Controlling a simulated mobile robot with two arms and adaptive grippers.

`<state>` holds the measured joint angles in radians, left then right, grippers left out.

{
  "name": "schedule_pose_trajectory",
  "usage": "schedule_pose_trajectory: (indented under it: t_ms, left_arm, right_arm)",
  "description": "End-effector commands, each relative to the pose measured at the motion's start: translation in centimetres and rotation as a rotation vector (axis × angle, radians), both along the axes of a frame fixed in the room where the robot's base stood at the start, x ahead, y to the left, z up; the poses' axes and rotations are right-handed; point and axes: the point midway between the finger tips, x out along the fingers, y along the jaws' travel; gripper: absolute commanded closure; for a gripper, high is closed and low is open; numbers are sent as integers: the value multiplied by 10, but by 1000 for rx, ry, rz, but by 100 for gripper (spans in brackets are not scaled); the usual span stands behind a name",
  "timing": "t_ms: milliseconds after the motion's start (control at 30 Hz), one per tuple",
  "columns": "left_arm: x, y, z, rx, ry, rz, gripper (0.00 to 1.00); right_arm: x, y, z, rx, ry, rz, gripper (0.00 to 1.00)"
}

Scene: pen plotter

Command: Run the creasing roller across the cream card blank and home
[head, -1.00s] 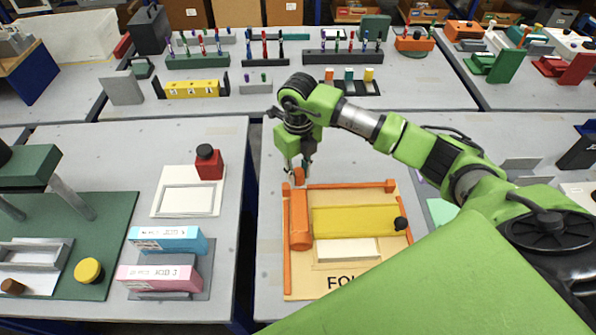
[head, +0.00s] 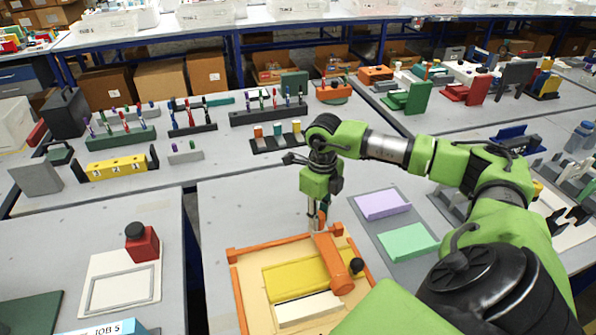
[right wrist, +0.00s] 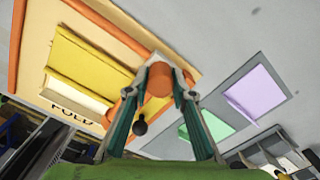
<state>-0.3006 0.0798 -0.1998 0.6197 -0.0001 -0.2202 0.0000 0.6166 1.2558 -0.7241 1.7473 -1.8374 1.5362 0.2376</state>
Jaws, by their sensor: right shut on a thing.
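My right gripper (head: 318,222) is shut on the far end of the orange creasing roller (head: 334,262). The right wrist view also shows the orange roller end (right wrist: 158,82) between the two fingers. In the head view the roller lies over the right part of the fold board (head: 249,292), across the right end of the yellow panel (head: 292,280). The cream card blank (head: 305,312) lies in front of the yellow panel, and the roller's near end is close to the card's right end. My left gripper is not in view.
A black knob (head: 357,265) stands just right of the roller. Lilac (head: 382,204) and green (head: 408,242) cards lie on a grey mat to the right. A red block with a black knob (head: 141,241) is at the left. Free table lies behind the board.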

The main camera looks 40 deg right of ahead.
Motion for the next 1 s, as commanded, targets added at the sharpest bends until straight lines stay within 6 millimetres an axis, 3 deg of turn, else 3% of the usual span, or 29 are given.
schedule_pose_trajectory:
  t_ms: [133,500,533,600,1000]
  left_arm:
    - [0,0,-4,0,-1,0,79]
    - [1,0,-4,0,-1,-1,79]
    - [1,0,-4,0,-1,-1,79]
    - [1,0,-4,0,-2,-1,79]
    - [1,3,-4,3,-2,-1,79]
  right_arm:
    - [-4,-10,0,-2,0,-2,100]
    - [-6,-13,1,-5,1,-2,100]
    - [-6,-14,1,-6,1,-2,72]
    - [-5,-14,1,-6,1,-2,60]
    - [-4,-11,6,-1,-2,-1,60]
